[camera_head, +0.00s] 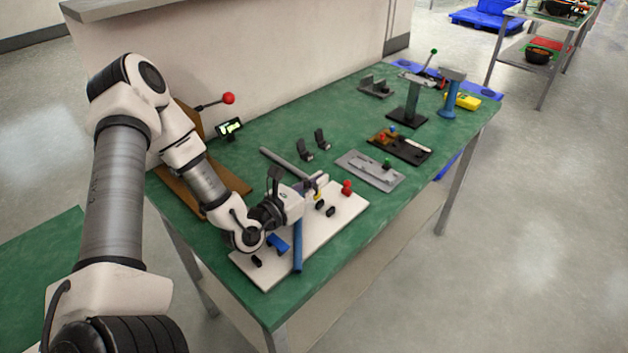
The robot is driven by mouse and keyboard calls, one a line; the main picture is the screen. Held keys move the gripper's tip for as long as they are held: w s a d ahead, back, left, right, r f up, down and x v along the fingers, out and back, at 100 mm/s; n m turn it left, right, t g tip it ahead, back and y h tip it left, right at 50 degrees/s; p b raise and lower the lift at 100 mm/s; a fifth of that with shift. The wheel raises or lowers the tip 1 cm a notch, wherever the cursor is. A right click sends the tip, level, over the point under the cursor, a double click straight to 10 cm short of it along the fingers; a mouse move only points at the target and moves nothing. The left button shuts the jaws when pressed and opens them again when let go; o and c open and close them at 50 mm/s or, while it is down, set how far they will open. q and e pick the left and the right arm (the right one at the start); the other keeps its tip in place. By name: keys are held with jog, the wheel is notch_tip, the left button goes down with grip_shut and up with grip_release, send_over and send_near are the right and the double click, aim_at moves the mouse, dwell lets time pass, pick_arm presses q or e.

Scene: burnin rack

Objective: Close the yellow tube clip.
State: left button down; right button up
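A small yellow part (319,196), which looks like the yellow tube clip, shows on the white board (258,274) on the green table. It is partly hidden by my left gripper (316,186), whose fingers are right at it. I cannot tell whether they touch it, whether the clip is open or closed, or whether the fingers are open or shut. A blue tube (298,246) crosses the board's front part. A blue clip (279,244) is left of the tube, and a red clip (347,187) is at the board's right end. My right gripper is not in view.
Black parts (330,211) sit on the board near the yellow part. Dark brackets (306,151) and a grey rod (286,166) lie behind. A grey plate (369,172) and a black plate (400,147) are to the right. A red-knobbed lever (228,98) stands at the back left.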

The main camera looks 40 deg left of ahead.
pick_arm(q)
jog(key=shift+d+f+m+b, duration=0.15)
jog(key=shift+d+m, duration=0.35)
jog(key=shift+m, duration=0.55)
jog(key=shift+d+m+b, duration=0.15)
jog(key=shift+d+m, duration=0.35)
jog(key=shift+m, duration=0.55)
jog(key=c, duration=1.3)
grip_release()
jog(key=shift+c, duration=0.2)
notch_tip(320, 180, up, 10)
